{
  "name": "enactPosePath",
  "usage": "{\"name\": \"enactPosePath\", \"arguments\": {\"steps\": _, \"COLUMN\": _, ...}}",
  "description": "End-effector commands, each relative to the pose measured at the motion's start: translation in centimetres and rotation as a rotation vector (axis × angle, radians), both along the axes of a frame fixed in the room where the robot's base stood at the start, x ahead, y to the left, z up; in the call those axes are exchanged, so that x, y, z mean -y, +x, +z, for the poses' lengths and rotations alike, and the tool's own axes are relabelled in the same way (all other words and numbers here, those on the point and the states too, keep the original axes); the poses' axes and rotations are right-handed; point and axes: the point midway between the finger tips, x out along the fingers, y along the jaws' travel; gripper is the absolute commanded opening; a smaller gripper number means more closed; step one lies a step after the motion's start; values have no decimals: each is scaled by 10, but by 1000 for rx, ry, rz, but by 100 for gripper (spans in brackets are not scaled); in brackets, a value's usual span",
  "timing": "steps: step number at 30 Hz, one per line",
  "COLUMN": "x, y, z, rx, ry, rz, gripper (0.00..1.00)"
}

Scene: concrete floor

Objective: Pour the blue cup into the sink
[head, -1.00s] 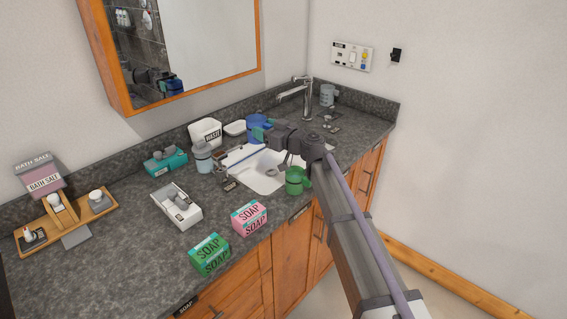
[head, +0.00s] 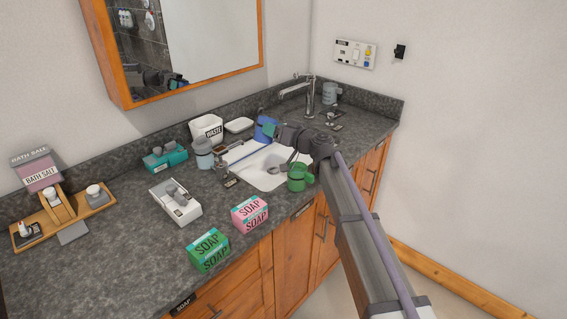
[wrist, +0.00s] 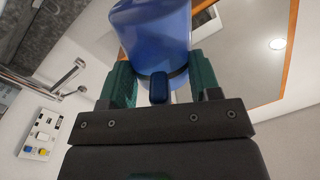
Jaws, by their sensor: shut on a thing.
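The blue cup (head: 263,127) is held by my gripper (head: 271,130) near the back edge of the white sink (head: 262,179). The cup looks tilted in the head view, and its contents are hidden. In the wrist view the blue cup (wrist: 153,38) sits between the teal fingers of my gripper (wrist: 158,88), with its dark blue handle between them. The chrome faucet (head: 306,92) stands to the right of the cup. My arm covers part of the sink's right side.
A green cup (head: 299,178) stands at the sink's front right. A white waste bin (head: 206,130), a grey-blue dispenser (head: 203,153) and a teal box (head: 165,158) stand left of the sink. Soap boxes (head: 209,250) lie at the counter front. A mirror cabinet (head: 185,45) hangs above.

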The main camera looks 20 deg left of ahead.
Motion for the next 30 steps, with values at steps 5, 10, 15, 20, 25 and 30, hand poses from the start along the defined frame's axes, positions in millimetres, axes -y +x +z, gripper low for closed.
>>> {"name": "enactPosePath", "arguments": {"steps": 5, "x": 3, "y": 8, "z": -6, "rx": -82, "ry": 25, "rz": -1, "gripper": 23}}
{"name": "enactPosePath", "arguments": {"steps": 10, "x": 5, "y": 14, "z": 0, "rx": -147, "ry": 45, "rz": -1, "gripper": 23}}
{"name": "enactPosePath", "arguments": {"steps": 15, "x": 6, "y": 16, "z": 0, "rx": -168, "ry": 50, "rz": -1, "gripper": 23}}
{"name": "enactPosePath", "arguments": {"steps": 20, "x": 6, "y": 18, "z": 1, "rx": -187, "ry": 56, "rz": -1, "gripper": 23}}
{"name": "enactPosePath", "arguments": {"steps": 25, "x": 7, "y": 20, "z": 2, "rx": -210, "ry": 63, "rz": 0, "gripper": 23}}
{"name": "enactPosePath", "arguments": {"steps": 30, "x": 7, "y": 21, "z": -3, "rx": -232, "ry": 70, "rz": 0, "gripper": 23}}
